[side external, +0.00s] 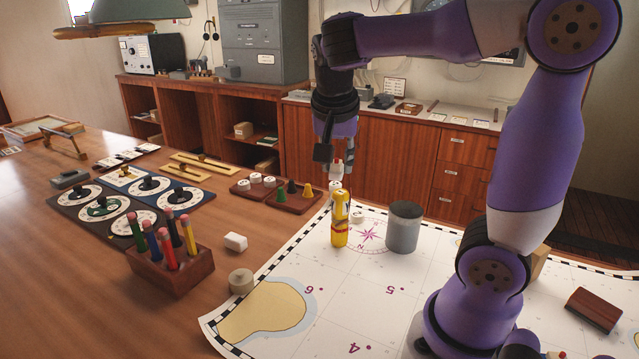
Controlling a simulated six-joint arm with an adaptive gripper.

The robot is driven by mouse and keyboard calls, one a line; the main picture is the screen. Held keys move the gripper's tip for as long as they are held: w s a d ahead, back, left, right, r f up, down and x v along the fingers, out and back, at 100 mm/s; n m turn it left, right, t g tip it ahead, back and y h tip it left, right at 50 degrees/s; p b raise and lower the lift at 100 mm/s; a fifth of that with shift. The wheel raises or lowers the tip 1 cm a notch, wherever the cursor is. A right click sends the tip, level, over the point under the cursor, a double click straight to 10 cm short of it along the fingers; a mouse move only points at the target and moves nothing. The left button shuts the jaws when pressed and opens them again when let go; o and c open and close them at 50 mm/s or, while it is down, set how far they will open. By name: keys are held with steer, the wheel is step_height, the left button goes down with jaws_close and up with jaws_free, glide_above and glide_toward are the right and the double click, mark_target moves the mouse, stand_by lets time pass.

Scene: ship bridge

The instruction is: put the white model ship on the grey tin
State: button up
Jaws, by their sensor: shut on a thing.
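The grey tin (403,228) stands upright on the white chart, right of centre. My gripper (337,176) points down and is shut on a small white thing with a reddish bit (336,167), which looks like the white model ship. The fingers hide much of it, so its full shape is unclear. The gripper is up and to the left of the tin in the picture, above and behind a yellow bottle-like figure (340,222). The held thing looks clear of the tin.
A wooden pencil block (170,265), a white block (235,242) and a beige round piece (241,281) are at left. Trays of game pieces (290,195) lie behind. The chart's front is clear.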

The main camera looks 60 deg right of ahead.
steer(key=s+r+m+g, duration=0.1)
steer(key=s+m+g, duration=0.1)
steer(key=s+m, duration=0.3)
steer(key=n, duration=0.1)
glide_above(407, 208)
steer(key=a, duration=0.2)
steer(key=f, duration=0.6)
steer(key=shift+d+f, duration=0.2)
steer(key=shift+f, duration=2.2)
steer(key=shift+f, duration=0.1)
steer(key=o, duration=0.9)
